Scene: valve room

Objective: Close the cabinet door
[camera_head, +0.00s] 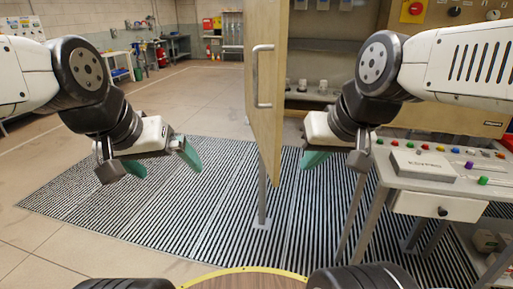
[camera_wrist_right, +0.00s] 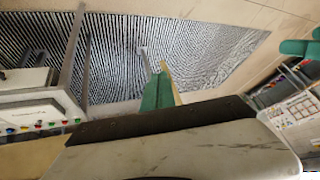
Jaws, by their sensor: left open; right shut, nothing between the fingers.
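The wooden cabinet door (camera_head: 262,125) stands open in the head view, seen nearly edge-on and projecting toward me. Its metal bar handle (camera_head: 256,78) is on the face turned left. The cabinet's open interior (camera_head: 322,60) with shelves shows to the right of the door. My left gripper (camera_head: 165,160) is open and empty, left of the door and clear of it. My right gripper (camera_head: 315,158) is shut and empty, just right of the door. In the right wrist view its green fingers (camera_wrist_right: 157,92) are beside a pale strip that looks like the door's edge; I cannot tell whether they touch.
A control desk (camera_head: 430,208) with coloured buttons and a grey box (camera_head: 423,166) stands at the right, close to my right arm. A striped mat (camera_head: 225,200) covers the floor. Open floor lies to the left, with a fire extinguisher (camera_head: 161,56) far back.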

